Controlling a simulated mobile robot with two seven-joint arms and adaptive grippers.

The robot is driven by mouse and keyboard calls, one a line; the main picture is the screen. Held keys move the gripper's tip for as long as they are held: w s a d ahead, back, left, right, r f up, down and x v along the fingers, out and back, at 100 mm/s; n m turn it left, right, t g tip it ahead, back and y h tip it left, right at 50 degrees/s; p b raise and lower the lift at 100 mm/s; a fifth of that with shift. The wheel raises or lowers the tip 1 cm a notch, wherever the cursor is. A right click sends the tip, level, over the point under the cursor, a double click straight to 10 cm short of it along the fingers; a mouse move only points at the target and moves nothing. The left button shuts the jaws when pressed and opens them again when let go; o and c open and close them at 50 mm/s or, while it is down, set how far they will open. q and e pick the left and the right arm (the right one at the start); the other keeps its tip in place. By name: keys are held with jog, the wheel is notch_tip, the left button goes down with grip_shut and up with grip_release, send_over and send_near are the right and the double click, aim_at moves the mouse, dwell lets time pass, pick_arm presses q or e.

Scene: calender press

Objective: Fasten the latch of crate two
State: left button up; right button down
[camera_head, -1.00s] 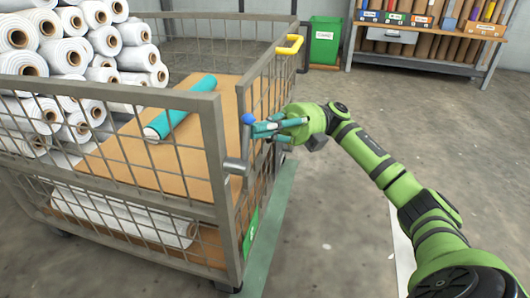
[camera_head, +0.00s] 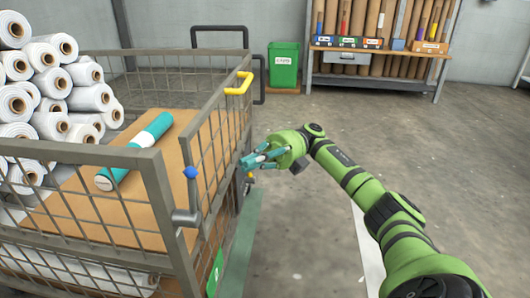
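A grey wire-mesh crate (camera_head: 150,163) fills the left half of the head view. At its near right corner is a grey latch (camera_head: 184,216) with an upright lever topped by a blue knob (camera_head: 190,172). My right gripper (camera_head: 246,161), with teal fingers, is in the air at the crate's right side, apart from the blue knob and to its right. Nothing shows clearly between its fingers, and their gap cannot be judged. A small yellow piece (camera_head: 249,176) shows just below the fingertips. No crate number is readable. My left gripper is out of view.
A teal-and-white roll (camera_head: 136,152) lies on the crate's brown board. White rolls (camera_head: 62,85) are stacked behind left. A yellow handle (camera_head: 239,83) is on the crate's right rail. A green bin (camera_head: 283,66) and a shelf (camera_head: 375,80) stand behind. Floor at right is clear.

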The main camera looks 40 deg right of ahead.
jog(key=shift+w+d+f, duration=0.1)
jog(key=shift+d+f, duration=0.15)
jog(key=shift+d, duration=0.6)
jog(key=shift+w+d+f, duration=0.1)
jog(key=shift+d+f, duration=0.1)
jog(key=shift+d, duration=0.65)
jog(key=shift+s, duration=0.1)
